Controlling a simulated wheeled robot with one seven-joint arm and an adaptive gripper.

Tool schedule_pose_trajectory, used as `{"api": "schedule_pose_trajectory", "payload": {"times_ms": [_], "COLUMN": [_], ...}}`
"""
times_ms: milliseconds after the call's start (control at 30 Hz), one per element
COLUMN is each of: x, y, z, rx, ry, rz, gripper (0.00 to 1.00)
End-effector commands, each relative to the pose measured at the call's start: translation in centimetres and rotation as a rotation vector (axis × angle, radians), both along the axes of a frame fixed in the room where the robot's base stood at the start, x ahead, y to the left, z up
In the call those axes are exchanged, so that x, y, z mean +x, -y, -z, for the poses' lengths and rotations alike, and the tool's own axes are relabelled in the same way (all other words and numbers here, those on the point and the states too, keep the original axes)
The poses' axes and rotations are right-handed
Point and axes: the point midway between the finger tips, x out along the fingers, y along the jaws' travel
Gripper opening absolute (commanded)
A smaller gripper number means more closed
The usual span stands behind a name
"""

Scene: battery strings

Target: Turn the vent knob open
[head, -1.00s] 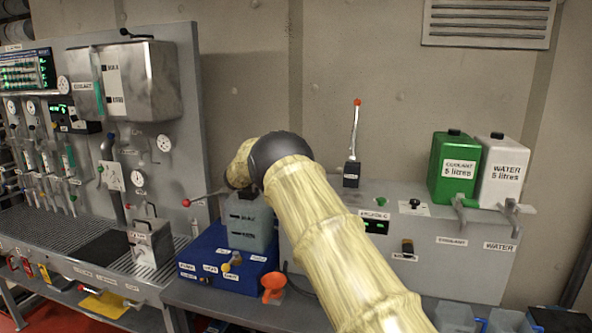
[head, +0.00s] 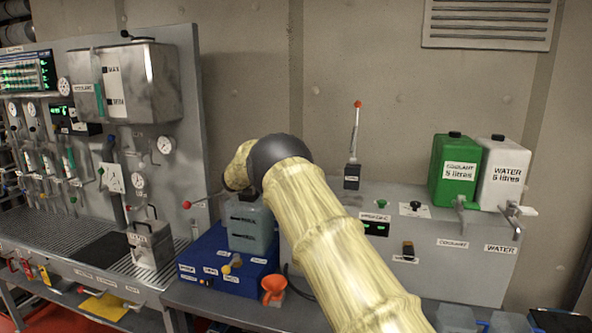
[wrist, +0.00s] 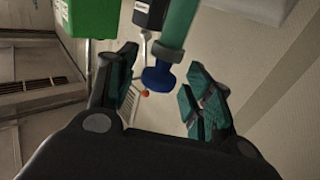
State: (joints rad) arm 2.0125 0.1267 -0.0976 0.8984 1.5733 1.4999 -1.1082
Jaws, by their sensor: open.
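In the wrist view a blue knob (wrist: 158,77) on the end of a teal pipe (wrist: 178,25) shows between the fingers of my gripper (wrist: 164,92). The fingers are spread to either side of it, and no contact is visible. No label on it can be read, so I cannot tell for sure that it is the vent knob. In the head view my arm hides my gripper and I cannot make out the blue knob.
A blue box (head: 207,280) with a grey-green tank (head: 250,232) stands left of my arm, an orange funnel (head: 272,288) beside it. A green coolant can (head: 447,190) and white water can (head: 497,192) stand on the right bench. A red-tipped rod (head: 356,130) stands near.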

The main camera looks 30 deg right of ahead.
Motion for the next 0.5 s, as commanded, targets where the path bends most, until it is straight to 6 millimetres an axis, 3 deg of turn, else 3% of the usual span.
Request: {"api": "schedule_pose_trajectory", "payload": {"times_ms": [500], "x": [0.8], "y": [-8.8], "z": [-0.3], "rx": [-0.002], "ry": [0.003], "rz": [-0.001], "gripper": [0.51]}}
